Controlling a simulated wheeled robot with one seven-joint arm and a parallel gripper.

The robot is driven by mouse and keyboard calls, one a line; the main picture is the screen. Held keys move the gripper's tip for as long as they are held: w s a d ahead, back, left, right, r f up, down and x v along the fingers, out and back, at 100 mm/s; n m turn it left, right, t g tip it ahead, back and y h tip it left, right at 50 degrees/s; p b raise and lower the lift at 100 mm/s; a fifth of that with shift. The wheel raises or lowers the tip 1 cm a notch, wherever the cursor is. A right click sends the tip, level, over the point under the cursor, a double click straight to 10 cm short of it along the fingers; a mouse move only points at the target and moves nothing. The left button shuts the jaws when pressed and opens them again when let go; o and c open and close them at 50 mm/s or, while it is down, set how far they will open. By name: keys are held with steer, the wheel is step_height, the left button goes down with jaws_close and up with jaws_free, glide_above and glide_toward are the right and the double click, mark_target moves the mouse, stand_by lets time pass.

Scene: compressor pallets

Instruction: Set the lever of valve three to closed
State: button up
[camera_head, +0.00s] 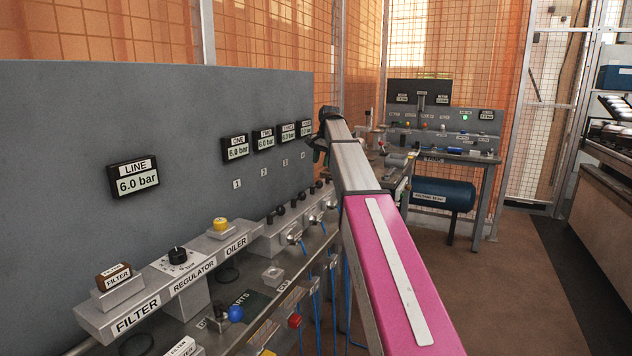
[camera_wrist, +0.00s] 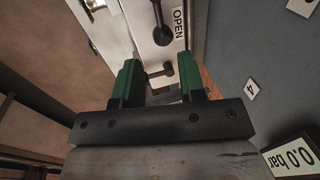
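My gripper (camera_wrist: 159,84) shows in the wrist view with its two green fingers apart and nothing clamped between them. A pale valve plate marked OPEN (camera_wrist: 179,22) lies beyond the fingertips. A lever with a dark round end (camera_wrist: 162,35) is on it, and a smaller dark-ended part (camera_wrist: 160,73) shows between the fingers; I cannot tell whether they touch. A plate numbered 4 (camera_wrist: 251,89) is to the right. In the head view, the display for valve three (camera_head: 288,131) hangs above plate 3 (camera_head: 285,162); my arm hides the area past it.
The grey panel's LINE display (camera_head: 134,178) reads 6.0 bar. Filter, regulator (camera_head: 178,257) and oiler (camera_head: 221,228) stand on the shelf in front. Blue hoses (camera_head: 332,290) hang below it. A second bench (camera_head: 460,157) with a blue tank (camera_head: 443,193) stands behind; the brown floor at right is clear.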

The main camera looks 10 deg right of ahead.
mark_target(317, 185)
steer(key=f, duration=0.3)
steer(key=a+f, duration=0.1)
steer(key=f, duration=0.2)
steer(key=w+f, duration=0.1)
steer(key=f, duration=0.2)
steer(key=shift+a+f, duration=0.25)
steer(key=shift+f, duration=0.05)
jaws_close()
